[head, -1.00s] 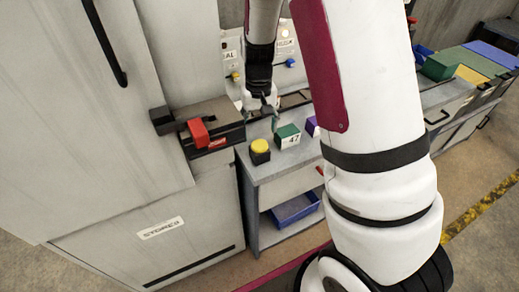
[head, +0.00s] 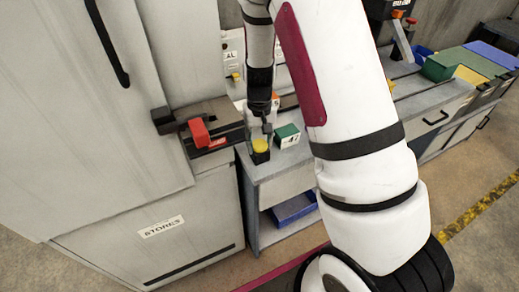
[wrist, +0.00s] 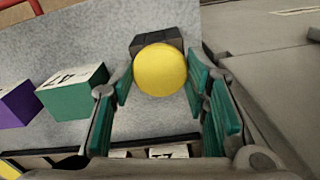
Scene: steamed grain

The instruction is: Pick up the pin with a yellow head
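The pin's yellow head (wrist: 160,70) is a round knob on a dark block (wrist: 152,41), in the middle of the wrist view. In the head view the yellow head (head: 260,145) sits on its dark base (head: 261,157) near the left front corner of the grey bench. My gripper (wrist: 160,85) is open, with one teal-padded finger on each side of the yellow head. In the head view my gripper (head: 262,130) is right above the pin. Whether the fingers touch it I cannot tell. Whatever lies under the yellow head is hidden in the wrist view.
A green block (wrist: 72,92) marked 47 and a purple block (wrist: 17,104) stand to the left in the wrist view. In the head view the green block (head: 287,136) is right of the pin. A red block (head: 198,132) and the stores cabinet (head: 140,235) are to the left.

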